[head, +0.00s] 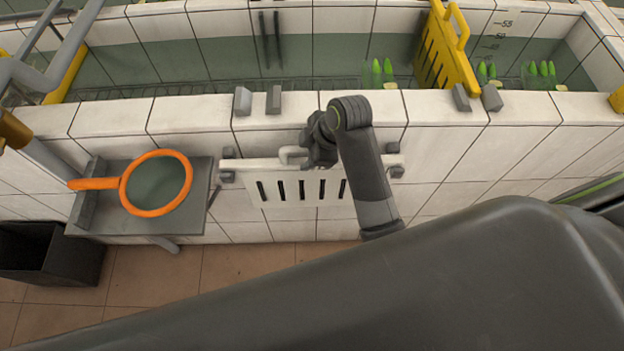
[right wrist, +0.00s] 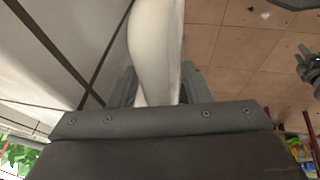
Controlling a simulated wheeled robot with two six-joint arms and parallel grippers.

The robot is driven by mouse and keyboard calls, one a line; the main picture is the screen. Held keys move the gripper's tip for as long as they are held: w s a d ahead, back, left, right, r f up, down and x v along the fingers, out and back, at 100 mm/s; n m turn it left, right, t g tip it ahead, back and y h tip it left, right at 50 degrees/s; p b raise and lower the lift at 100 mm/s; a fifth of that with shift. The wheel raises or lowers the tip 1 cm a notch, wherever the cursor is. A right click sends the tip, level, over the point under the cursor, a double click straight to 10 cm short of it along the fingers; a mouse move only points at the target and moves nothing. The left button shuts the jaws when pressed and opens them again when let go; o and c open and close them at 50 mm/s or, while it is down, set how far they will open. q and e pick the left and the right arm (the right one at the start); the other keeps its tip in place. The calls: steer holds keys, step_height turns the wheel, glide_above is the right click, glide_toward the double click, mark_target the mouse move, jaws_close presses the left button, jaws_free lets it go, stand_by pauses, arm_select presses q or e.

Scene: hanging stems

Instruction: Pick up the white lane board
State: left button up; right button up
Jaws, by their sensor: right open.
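The white lane board (head: 272,190), with a row of dark slots and a white handle (head: 292,153) on top, hangs upright on the outside of the tiled tank wall between grey brackets. My right gripper (head: 308,150) is open at the handle's right end; its arm hides the board's right part. In the right wrist view, a white rounded part (right wrist: 155,45), apparently the handle, stands between the open jaws (right wrist: 155,90); contact cannot be made out. A dark gripper-like shape (right wrist: 310,65), perhaps my left gripper, is cut off at the right edge there.
The tank wall's rim (head: 190,112) runs behind the board, with grey brackets (head: 243,101) on it. A yellow slotted board (head: 445,55) stands in the tank near green stems (head: 376,72). An orange-rimmed net (head: 186,182) lies on a grey shelf (head: 200,215), left; a black bin (head: 60,255) stands below.

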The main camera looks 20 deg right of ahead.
steer(key=shift+c, duration=0.4)
jaws_close()
